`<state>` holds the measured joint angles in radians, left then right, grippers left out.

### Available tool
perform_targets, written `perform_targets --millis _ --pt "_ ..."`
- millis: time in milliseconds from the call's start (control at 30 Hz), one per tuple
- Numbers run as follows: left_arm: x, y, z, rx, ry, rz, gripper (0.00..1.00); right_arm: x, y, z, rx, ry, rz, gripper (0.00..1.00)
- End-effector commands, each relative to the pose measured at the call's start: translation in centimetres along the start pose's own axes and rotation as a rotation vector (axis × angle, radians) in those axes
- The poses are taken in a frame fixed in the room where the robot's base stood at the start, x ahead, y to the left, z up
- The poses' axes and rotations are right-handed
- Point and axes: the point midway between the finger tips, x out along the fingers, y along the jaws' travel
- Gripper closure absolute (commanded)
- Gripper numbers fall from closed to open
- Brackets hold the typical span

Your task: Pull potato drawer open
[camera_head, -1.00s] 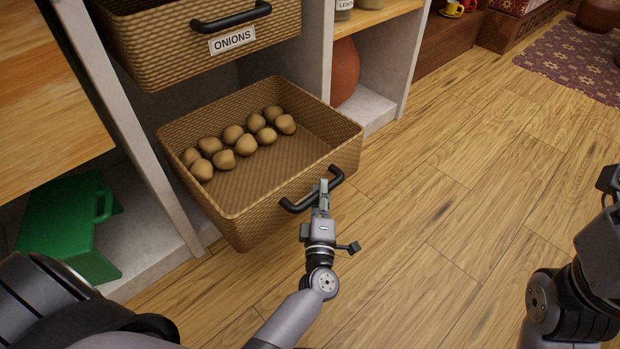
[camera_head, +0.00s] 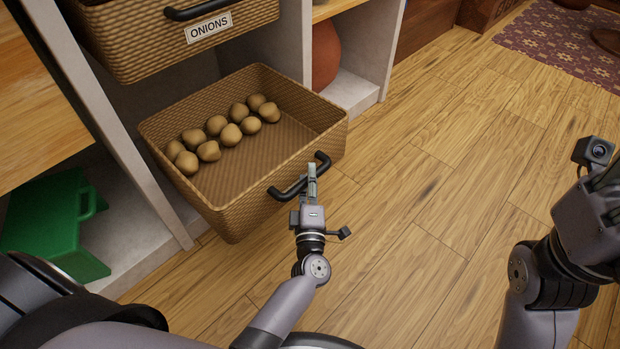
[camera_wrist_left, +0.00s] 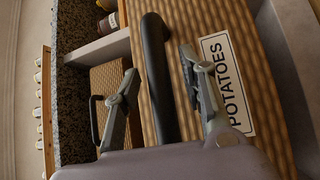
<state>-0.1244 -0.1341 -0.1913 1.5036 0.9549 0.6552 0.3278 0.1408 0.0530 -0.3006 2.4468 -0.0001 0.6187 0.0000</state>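The woven potato drawer (camera_head: 230,205) stands pulled well out of the shelf unit at floor level, with several potatoes (camera_head: 230,134) toward its back. Its black bar handle (camera_head: 300,178) is on the front face. My left gripper (camera_head: 312,172) is at this handle. In the left wrist view, the handle (camera_wrist_left: 158,85) runs between the two spread fingers of the left gripper (camera_wrist_left: 162,95), with a visible gap on the label side. The POTATOES label (camera_wrist_left: 228,85) is beside them. My right gripper (camera_head: 600,215) is at the right edge, its fingertips cut off.
The ONIONS drawer (camera_head: 180,45) hangs above. A green box (camera_head: 50,230) is on the low shelf at left. A reddish pot (camera_head: 325,55) is in the compartment to the right. The wood floor (camera_head: 430,200) right of the drawer is clear up to a patterned rug (camera_head: 570,50).

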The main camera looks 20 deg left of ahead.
Motion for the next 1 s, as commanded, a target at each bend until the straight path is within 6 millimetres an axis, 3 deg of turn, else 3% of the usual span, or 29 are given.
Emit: perform_targets --millis 233,700,1000 --pt "-1.7 -0.1 0.0 0.001 -0.001 -0.003 0.62 0.0 0.0 0.0 -0.001 0.002 -0.001 0.62" --pt "-10.7 -0.1 0.0 0.001 -0.001 -0.002 0.62 0.0 0.0 0.0 -0.001 0.001 0.0 0.62" --pt "-12.1 0.0 0.0 -0.001 0.0 0.0 0.62 0.0 0.0 0.0 -0.001 0.001 0.0 0.62"
